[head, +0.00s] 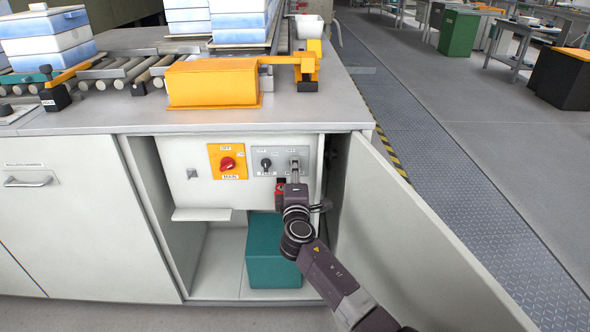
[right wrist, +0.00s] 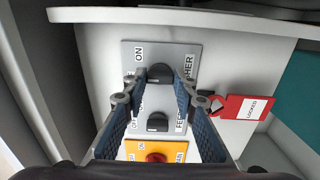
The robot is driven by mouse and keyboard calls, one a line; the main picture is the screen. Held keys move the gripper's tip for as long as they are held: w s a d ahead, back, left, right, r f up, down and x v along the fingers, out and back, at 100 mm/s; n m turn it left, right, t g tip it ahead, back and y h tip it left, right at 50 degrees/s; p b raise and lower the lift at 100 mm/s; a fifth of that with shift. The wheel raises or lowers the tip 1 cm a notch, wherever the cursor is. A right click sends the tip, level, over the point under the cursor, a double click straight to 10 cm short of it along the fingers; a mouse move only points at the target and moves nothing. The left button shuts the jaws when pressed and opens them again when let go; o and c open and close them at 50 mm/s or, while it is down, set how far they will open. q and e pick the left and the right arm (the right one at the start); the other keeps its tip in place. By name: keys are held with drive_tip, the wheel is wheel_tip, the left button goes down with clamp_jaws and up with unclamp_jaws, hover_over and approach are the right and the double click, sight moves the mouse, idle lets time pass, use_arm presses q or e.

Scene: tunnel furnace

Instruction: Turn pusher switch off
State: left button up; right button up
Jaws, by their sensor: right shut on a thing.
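The pusher switch is a black knob on a grey plate (head: 299,157) inside the open cabinet. The right wrist view shows its knob (right wrist: 159,73) between my fingertips, beside the letters "...HER" and "ON". My right gripper (head: 294,172) reaches into the cabinet and is shut on this knob; in the right wrist view the gripper (right wrist: 158,86) has one fingertip on each side of it. The arm and gripper partly cover the switch in the head view, so I cannot tell its exact setting. My left gripper is not in view.
Left of it are the feeder switch (head: 266,164) and the yellow main switch plate (head: 214,160) with a red knob. A red "LOCKED" tag (right wrist: 244,106) hangs close to my gripper. The cabinet door (head: 410,235) stands open at right. A teal box (head: 264,250) sits below.

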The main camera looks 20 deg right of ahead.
drive_tip(key=shift+f, duration=0.1)
idle(0.4)
drive_tip(key=o, duration=1.1)
drive_tip(key=shift+s, duration=0.1)
drive_tip(key=v, duration=1.2)
